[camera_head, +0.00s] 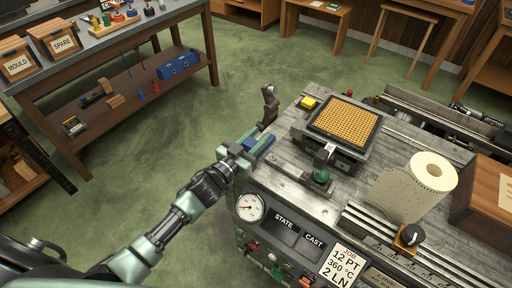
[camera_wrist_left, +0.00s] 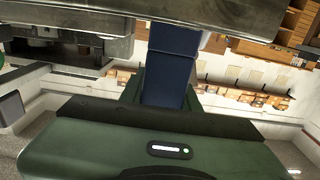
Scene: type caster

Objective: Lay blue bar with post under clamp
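The blue bar (camera_head: 262,143) lies at my left gripper (camera_head: 246,150), over the left edge of the machine top. In the left wrist view the blue bar (camera_wrist_left: 172,65) runs straight out from between the gripper's fingers, which look closed on it. Its post cannot be made out. An upright dark metal piece (camera_head: 270,103), perhaps the clamp, stands just behind the bar at the machine's left edge. A second fitting with a green body (camera_head: 322,168) stands in front of the type grid. I cannot tell which is the clamp. My right gripper is not in view.
The grey machine top (camera_head: 290,170) carries a grid block (camera_head: 345,122), a yellow button (camera_head: 308,103) and a paper roll (camera_head: 418,185). A gauge (camera_head: 250,207) is on its front. A workbench (camera_head: 110,45) stands at the back left. Green floor lies between.

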